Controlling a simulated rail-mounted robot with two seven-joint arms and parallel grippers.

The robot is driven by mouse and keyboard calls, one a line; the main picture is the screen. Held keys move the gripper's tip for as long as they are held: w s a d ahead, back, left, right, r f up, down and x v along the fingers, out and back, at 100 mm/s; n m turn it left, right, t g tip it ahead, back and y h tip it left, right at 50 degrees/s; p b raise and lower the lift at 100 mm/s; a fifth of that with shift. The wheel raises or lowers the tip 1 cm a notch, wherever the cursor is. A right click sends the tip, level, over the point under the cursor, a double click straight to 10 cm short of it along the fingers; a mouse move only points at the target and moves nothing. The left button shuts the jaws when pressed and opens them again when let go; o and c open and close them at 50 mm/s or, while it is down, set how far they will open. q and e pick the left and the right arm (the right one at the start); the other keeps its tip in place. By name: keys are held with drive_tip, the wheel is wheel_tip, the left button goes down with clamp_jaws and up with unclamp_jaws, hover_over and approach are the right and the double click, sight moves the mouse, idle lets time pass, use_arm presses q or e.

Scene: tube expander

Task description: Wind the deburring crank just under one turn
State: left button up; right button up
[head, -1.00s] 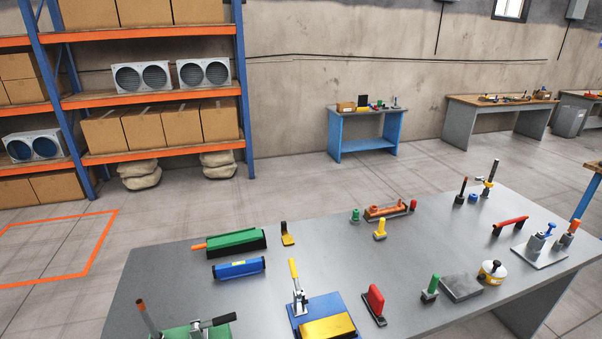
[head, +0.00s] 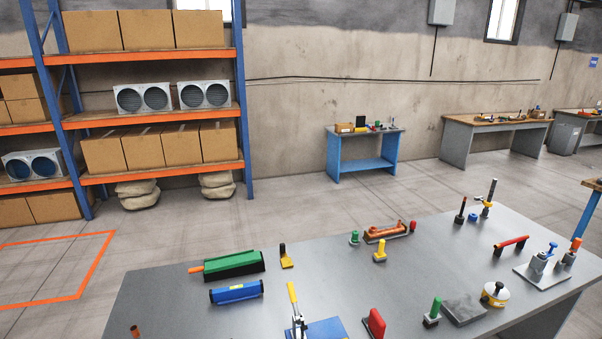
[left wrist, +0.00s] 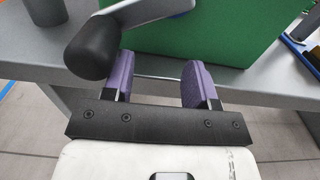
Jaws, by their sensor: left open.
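In the left wrist view, a black rounded crank knob (left wrist: 92,47) sits on a silver crank arm (left wrist: 150,10) in front of a green block (left wrist: 215,35). My left gripper (left wrist: 158,72) is open, with two purple-padded fingers pointing toward the block. The knob is at the left finger, overlapping it in the picture and not between the fingers. I cannot tell whether they touch. In the head view neither gripper shows, and the crank is below the frame. Only an orange-brown tip (head: 135,331) shows at the bottom left edge there.
In the left wrist view, the bench edge (left wrist: 40,72) runs behind the fingers.

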use_arm(q)
drive_tip(key=p+v, duration=0.1)
drive_tip(key=v, duration=0.5)
idle(0.4)
drive_tip(key=shift+s+d, duration=0.1)
drive_tip(key=shift+s, duration=0.05)
